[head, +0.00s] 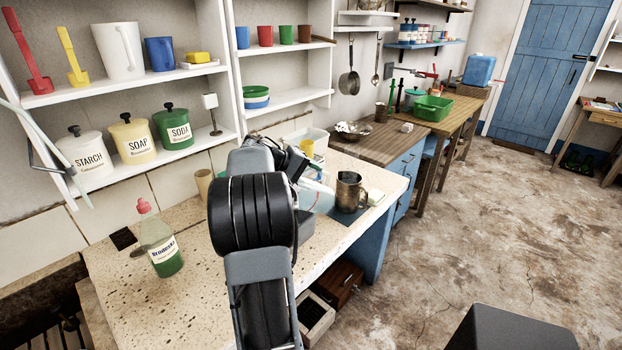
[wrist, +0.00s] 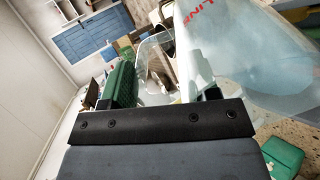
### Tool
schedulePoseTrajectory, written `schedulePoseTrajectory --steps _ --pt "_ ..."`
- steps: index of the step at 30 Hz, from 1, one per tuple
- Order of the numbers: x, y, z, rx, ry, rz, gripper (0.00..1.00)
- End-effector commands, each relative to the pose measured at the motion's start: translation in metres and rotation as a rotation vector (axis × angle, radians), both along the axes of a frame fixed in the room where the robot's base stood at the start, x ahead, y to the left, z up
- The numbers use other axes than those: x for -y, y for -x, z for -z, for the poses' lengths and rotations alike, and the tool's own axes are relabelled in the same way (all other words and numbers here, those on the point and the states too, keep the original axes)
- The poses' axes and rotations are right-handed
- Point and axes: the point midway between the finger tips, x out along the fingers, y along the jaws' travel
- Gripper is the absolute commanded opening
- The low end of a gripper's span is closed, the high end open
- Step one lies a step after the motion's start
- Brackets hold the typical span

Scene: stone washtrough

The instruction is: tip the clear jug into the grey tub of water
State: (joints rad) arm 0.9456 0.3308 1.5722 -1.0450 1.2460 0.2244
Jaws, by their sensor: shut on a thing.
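The clear jug (wrist: 235,50), with red lettering on its wall, fills the upper right of the wrist view and looks tilted there. Its clear handle (wrist: 150,62) runs between the fingers of my gripper (wrist: 160,95), which is shut on it. In the head view part of the pale, see-through jug (head: 318,194) shows just right of my arm, above the stone top. My arm hides the gripper there. A grey wall, probably of the grey tub (head: 306,228), shows beside my arm below the jug; the rest and any water are hidden.
A metal mug (head: 349,191) stands on a dark mat close right of the jug, with a pale block (head: 375,197) beside it. A bottle of green liquid (head: 160,240) stands on the left of the stone top (head: 125,285). Shelves (head: 285,98) line the wall behind.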

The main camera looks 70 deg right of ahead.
Motion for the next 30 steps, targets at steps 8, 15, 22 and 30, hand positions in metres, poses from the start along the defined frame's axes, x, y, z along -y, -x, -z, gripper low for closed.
schedulePoseTrajectory --steps 8,15,22,30 --pt "-0.0043 -0.0047 0.0026 -0.044 0.046 -0.001 0.07" --pt "-0.0058 -0.0059 0.0014 -0.058 0.061 0.000 0.07" --pt "-0.0059 -0.0060 0.0009 -0.059 0.062 0.000 0.07" --pt "-0.0059 -0.0059 0.0010 -0.059 0.061 -0.001 0.07"
